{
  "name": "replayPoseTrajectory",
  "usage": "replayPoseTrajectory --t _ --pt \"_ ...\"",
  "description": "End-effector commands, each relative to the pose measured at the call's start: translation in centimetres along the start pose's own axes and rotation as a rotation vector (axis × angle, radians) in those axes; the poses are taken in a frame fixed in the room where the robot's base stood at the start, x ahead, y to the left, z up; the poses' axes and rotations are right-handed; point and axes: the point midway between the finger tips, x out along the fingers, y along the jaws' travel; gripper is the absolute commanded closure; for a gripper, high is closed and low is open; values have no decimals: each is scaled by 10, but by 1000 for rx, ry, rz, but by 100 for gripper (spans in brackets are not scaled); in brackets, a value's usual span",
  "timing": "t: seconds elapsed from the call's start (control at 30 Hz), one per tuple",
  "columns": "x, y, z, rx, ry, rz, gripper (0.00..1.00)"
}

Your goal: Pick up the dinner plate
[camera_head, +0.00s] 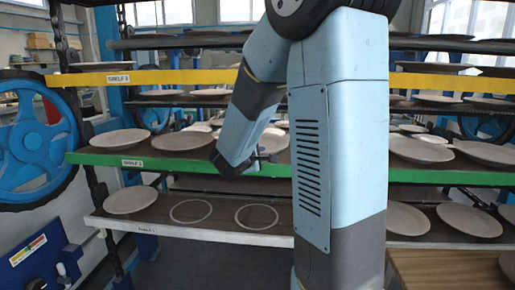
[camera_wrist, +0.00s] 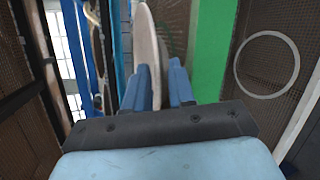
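In the wrist view a pale dinner plate (camera_wrist: 147,45) shows nearly edge-on, with its near rim between the two blue fingers of my gripper (camera_wrist: 160,88). The fingers are apart, and a gap shows between the plate and the right finger. Contact with the left finger cannot be told. In the head view my gripper (camera_head: 250,160) is at the front edge of the green-edged shelf (camera_head: 130,161). A plate (camera_head: 272,144) lies just beyond it on that shelf, partly hidden by my arm. The fingertips are hard to make out there.
Other plates (camera_head: 182,141) lie on the same shelf. The white-edged shelf (camera_head: 240,236) below holds a plate (camera_head: 130,200) and ring markings (camera_head: 257,216); one ring shows in the wrist view (camera_wrist: 239,82). A yellow-edged shelf (camera_head: 150,77) is above. A blue wheel (camera_head: 30,140) stands left.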

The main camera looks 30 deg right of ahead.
Motion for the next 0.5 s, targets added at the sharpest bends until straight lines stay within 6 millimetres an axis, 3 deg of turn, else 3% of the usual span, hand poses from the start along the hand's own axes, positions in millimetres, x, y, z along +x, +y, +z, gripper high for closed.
replayPoseTrajectory --t 0.23,0.5 --pt "33 2 1 0 -1 -1 76" --pt "41 2 0 0 0 0 76"
